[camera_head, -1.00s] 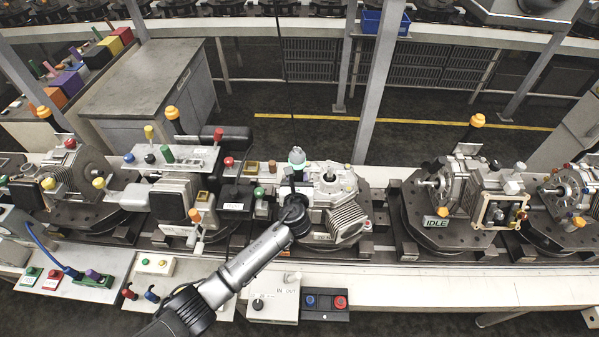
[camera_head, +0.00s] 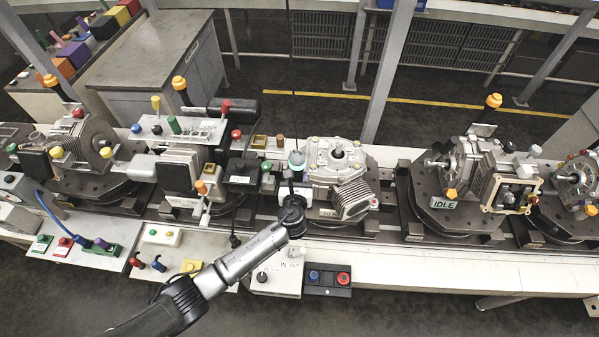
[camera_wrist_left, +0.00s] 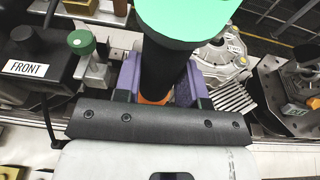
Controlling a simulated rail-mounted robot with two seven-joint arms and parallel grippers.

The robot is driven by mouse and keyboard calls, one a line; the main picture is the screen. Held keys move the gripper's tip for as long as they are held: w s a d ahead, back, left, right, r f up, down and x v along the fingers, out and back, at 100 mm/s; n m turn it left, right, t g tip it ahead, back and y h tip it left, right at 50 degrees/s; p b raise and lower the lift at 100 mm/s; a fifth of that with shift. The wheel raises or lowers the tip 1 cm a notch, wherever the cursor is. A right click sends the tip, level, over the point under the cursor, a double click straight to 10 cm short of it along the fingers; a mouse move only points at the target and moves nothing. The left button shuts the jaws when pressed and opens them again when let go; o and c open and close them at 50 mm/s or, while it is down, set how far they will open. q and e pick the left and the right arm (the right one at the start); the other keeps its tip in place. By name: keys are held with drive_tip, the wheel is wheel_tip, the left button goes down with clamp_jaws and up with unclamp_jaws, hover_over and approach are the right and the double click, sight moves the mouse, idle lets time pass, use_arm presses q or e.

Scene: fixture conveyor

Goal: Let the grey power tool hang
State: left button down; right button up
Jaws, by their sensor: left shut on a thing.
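The power tool (camera_head: 297,161) is upright near the middle of the head view, with a pale grey-green top and a dark body. A thin dark line runs up from above it. My left gripper (camera_head: 293,190) is at its lower part. In the left wrist view the tool shows a mint-green top (camera_wrist_left: 185,18) and a black body (camera_wrist_left: 163,68), with some orange low down. The purple fingers of my left gripper (camera_wrist_left: 158,85) are shut around the body. The tool's lower end is hidden. My right gripper is not in view.
A grey engine casting (camera_head: 338,160) stands just right of the tool. A machine with coloured knobs (camera_head: 180,150) is to the left. An IDLE-marked fixture (camera_head: 444,204) is further right. Control boxes (camera_head: 276,273) line the conveyor's front edge. A grey post (camera_head: 387,80) rises behind.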

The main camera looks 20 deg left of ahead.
use_arm(q)
drive_tip(key=s+f+b, duration=0.1)
drive_tip(key=s+f, duration=0.2)
drive_tip(key=f, duration=0.2)
drive_tip(key=shift+s+a+b, duration=0.15)
drive_tip(key=shift+s+b, duration=0.15)
drive_tip(key=shift+s, duration=0.05)
idle(0.3)
idle(0.3)
idle(0.4)
drive_tip(key=c, duration=1)
unclamp_jaws()
drive_tip(key=shift+o, duration=0.4)
drive_tip(key=shift+o, duration=0.7)
drive_tip(key=o, duration=0.3)
